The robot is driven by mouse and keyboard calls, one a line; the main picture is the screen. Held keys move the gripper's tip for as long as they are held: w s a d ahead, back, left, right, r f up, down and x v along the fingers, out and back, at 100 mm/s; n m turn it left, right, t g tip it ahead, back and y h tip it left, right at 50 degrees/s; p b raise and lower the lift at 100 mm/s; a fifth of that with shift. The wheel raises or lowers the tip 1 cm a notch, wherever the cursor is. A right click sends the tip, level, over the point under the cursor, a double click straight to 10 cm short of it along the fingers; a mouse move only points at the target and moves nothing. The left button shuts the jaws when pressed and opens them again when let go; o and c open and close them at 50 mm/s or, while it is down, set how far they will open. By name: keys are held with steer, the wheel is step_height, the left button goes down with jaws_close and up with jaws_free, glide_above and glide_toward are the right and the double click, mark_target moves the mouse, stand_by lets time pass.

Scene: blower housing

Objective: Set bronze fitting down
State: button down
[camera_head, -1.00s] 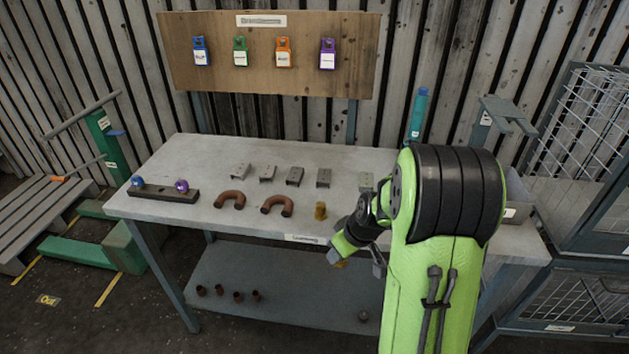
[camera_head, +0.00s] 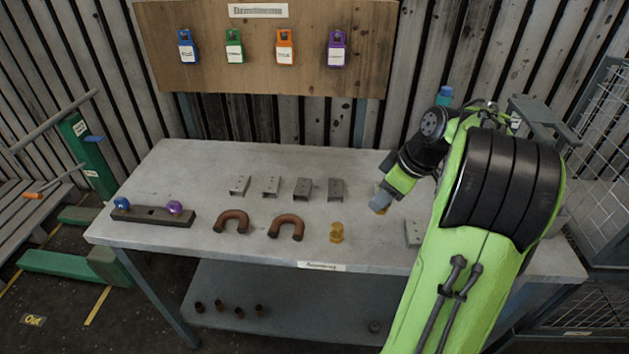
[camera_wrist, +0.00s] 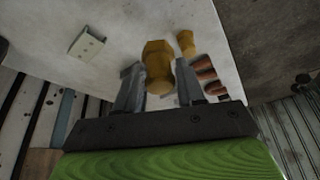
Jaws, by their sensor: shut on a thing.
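My gripper (camera_head: 381,202) is above the right part of the workbench in the head view. In the wrist view its two fingers (camera_wrist: 158,84) are shut on a bronze fitting (camera_wrist: 157,62), a hex-headed piece that hangs between them. In the head view the held fitting is mostly hidden by my gripper. A second bronze fitting (camera_head: 337,232) stands on the workbench (camera_head: 200,160) near its front edge, left of my gripper. It also shows in the wrist view (camera_wrist: 186,42), beyond the right finger. I cannot tell how high the held fitting is above the top.
Two brown U-shaped pipes (camera_head: 287,228) lie left of the standing fitting. Several grey brackets (camera_head: 304,189) form a row behind, with another (camera_head: 413,233) at right beside my arm. A dark bar (camera_head: 152,214) with blue and purple knobs is at far left. Small brown pieces stand on the lower shelf (camera_head: 310,290).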

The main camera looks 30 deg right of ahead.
step_height(320, 180, down, 10)
steer(key=b, duration=0.4)
steer(key=shift+w, duration=0.1)
steer(key=shift+f, duration=0.15)
steer(key=c, duration=0.7)
jaws_free()
